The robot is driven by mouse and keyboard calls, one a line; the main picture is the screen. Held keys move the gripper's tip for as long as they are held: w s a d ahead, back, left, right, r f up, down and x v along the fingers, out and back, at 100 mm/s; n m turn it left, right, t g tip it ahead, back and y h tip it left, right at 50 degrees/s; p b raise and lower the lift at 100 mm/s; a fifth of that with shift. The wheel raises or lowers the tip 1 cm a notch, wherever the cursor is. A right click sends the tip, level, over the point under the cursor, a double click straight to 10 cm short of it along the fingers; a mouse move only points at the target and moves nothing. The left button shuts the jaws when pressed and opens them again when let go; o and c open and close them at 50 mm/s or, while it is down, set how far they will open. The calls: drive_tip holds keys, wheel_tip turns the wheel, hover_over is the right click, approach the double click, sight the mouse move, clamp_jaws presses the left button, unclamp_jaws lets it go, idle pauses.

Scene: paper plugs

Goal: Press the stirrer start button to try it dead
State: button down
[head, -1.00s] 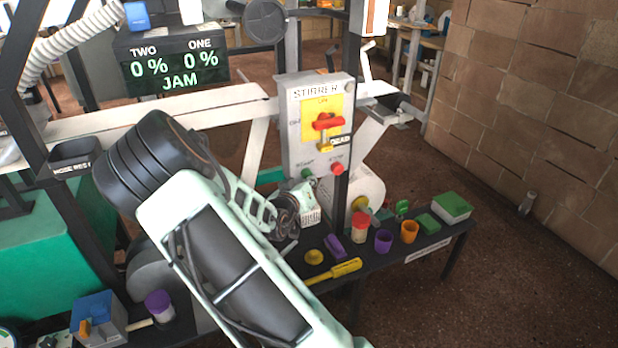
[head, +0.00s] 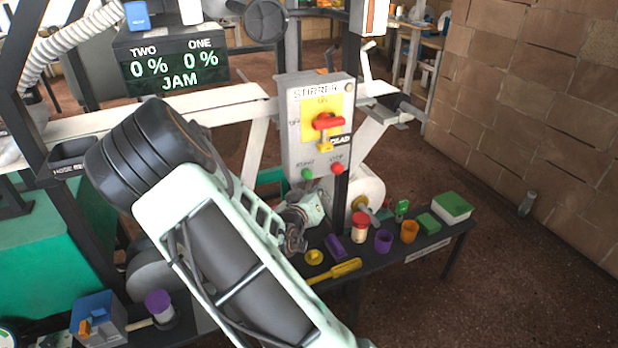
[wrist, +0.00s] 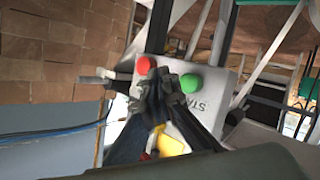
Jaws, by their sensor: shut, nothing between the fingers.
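The grey stirrer box (head: 305,150) is upright on a dark post. Its green start button (head: 307,173) is at lower left, beside the red stop button (head: 337,168). The red switch handle (head: 328,121) has a yellow lock below it and a black DEAD tag. My gripper (head: 298,217) is below the box, partly behind my arm; its fingertips are unclear there. In the wrist view my shut, empty gripper (wrist: 158,78) lies in front of the box, with the green button (wrist: 190,82) right of the fingertips and the red button (wrist: 145,66) close at their upper left. Contact cannot be told.
A dark bench (head: 395,257) below holds a red-lidded jar (head: 359,228), purple and orange cups, a yellow-handled tool (head: 335,271) and green-topped boxes. A display (head: 172,62) reads JAM, both values 0 %. A brick wall (head: 540,110) stands at right.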

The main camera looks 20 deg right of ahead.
drive_tip(key=shift+s, duration=0.95)
